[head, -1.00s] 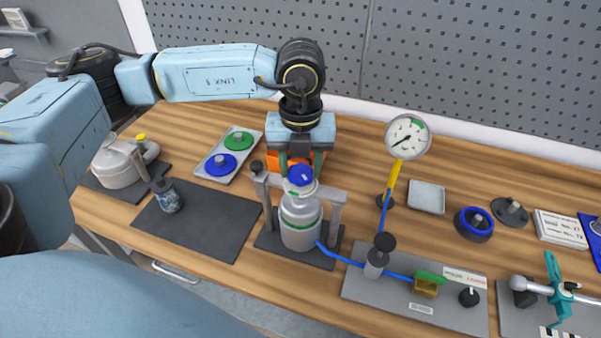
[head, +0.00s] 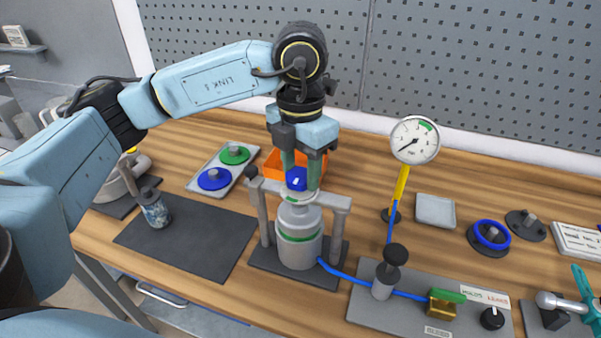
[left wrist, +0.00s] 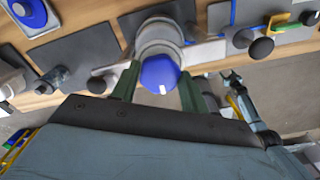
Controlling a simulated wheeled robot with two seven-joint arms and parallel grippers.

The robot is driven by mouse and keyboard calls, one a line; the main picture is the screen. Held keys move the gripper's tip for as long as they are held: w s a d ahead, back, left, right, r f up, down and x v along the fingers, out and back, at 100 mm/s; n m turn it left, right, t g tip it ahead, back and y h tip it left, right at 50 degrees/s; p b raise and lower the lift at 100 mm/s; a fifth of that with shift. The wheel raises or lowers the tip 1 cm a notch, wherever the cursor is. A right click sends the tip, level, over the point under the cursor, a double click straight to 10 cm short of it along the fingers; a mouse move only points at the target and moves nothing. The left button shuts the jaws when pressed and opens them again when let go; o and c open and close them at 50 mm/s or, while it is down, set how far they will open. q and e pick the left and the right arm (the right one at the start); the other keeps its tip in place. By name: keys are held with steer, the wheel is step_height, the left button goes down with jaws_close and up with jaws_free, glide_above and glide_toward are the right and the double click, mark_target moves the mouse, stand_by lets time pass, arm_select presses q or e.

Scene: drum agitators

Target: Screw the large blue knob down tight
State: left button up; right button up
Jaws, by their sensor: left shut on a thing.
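The large blue knob (head: 297,179) sits on top of the grey metal vessel (head: 298,240) with a green band, under a two-post frame. In the left wrist view the knob (left wrist: 160,75) shows its blue top with a white mark. My left gripper (head: 301,174) comes down from above, its green fingers on either side of the knob and shut on it. The same gripper (left wrist: 157,84) shows in the left wrist view. The knob's thread is hidden. Part of what looks like my right arm shows small at the right of that view; its jaws are unclear.
A tray (head: 222,170) with blue and green knobs and an orange bin (head: 270,162) stand behind left. A dark mat (head: 185,235) lies left. A pressure gauge (head: 415,140) rises right of the vessel, and a blue hose (head: 342,267) leads to a valve plate (head: 385,315).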

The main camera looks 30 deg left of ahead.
mark_target(300, 174)
arm_select(q)
steer(key=shift+w+r+m, duration=0.1)
steer(key=shift+r+m, duration=0.1)
steer(key=shift+m, duration=0.1)
stand_by(0.4)
steer(key=o, duration=1)
steer(key=shift+f, duration=0.1)
step_height(300, 174, up, 13)
steer(key=p, duration=0.1)
steer(key=shift+r, duration=0.2)
